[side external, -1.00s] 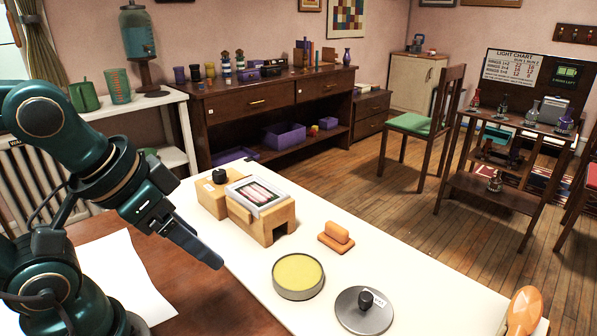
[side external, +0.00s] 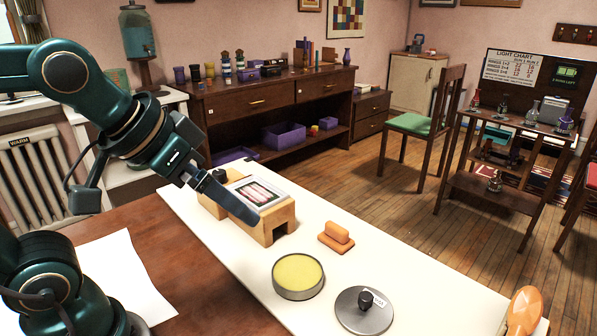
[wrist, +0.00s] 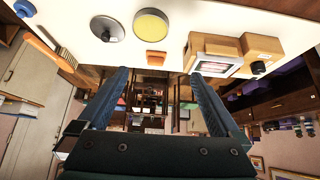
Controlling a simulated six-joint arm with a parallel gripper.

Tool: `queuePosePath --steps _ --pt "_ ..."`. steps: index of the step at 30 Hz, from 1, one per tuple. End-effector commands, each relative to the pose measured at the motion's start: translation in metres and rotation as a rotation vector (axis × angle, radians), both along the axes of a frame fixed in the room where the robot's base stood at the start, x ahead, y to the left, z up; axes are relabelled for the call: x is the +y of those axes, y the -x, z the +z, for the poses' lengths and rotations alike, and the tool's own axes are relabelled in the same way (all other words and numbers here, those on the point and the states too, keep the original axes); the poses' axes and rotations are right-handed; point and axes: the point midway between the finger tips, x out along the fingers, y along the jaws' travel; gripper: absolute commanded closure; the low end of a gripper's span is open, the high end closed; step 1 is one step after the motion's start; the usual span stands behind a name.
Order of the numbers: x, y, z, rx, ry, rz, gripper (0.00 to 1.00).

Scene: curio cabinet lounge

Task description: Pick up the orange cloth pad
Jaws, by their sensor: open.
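An orange pad with a rounded grip on top (side external: 336,237) sits on the white tabletop, right of a wooden box and behind a round yellow tin. It also shows in the wrist view (wrist: 156,59), between and beyond my fingertips. My gripper (side external: 252,219) is open and in the air, left of the pad and clearly apart from it. In the side view it overlaps the wooden box; the gap between them is hard to judge. In the wrist view the fingers (wrist: 155,75) are wide apart with nothing between them.
The wooden box (side external: 281,225) with a framed picture stands left of the pad. The yellow tin (side external: 298,272) and a grey lid with a black knob (side external: 364,312) lie in front. The tabletop right of the pad is clear.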

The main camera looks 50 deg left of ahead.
Motion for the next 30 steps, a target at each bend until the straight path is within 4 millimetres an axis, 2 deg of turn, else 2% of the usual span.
queuePosePath --steps 4,9,14,18,21,24,30 --pt "0.000 -0.046 0.015 -0.013 0.000 0.001 0.00" --pt "-0.001 -0.099 0.016 -0.007 0.001 0.000 0.00" --pt "-0.003 -0.146 -0.003 0.020 0.001 -0.001 0.00" --pt "-0.004 -0.181 -0.032 0.061 0.001 -0.002 0.00" --pt "-0.005 -0.199 -0.059 0.098 0.000 -0.003 0.00" --pt "-0.006 -0.208 -0.085 0.143 -0.001 -0.005 0.00" --pt "-0.006 -0.206 -0.121 0.220 -0.003 -0.006 0.00"
